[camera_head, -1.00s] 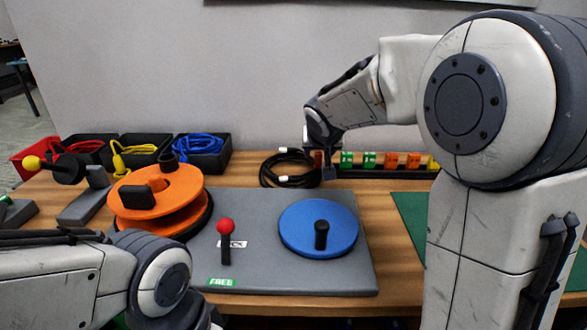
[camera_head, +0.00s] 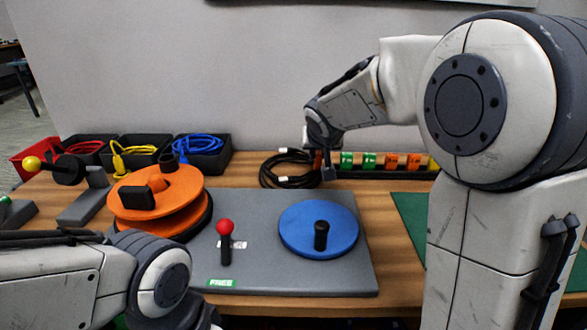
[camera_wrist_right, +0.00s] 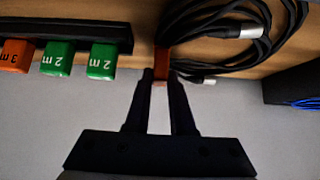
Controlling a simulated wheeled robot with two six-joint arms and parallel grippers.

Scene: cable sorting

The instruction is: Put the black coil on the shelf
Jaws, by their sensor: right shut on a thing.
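The black coil (camera_head: 287,169) of cable with silvery plugs lies at the back of the wooden table, against the wall side. In the right wrist view its loops (camera_wrist_right: 205,20) run across the upper right. My right gripper (camera_head: 328,173) is low beside the coil's right side. In the right wrist view its fingers (camera_wrist_right: 161,76) are shut on a small red-brown tag (camera_wrist_right: 162,60) beside the coil; I cannot tell whether the tag is fixed to the cable. My left gripper is out of view. No shelf is visible.
A black rack (camera_head: 385,174) with green, orange and yellow tags stands right of my gripper. Bins with red, yellow and blue cables (camera_head: 200,146) stand at the back left. An orange reel (camera_head: 180,190), a red-knobbed lever (camera_head: 225,240) and a blue disc (camera_head: 300,215) occupy the front.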

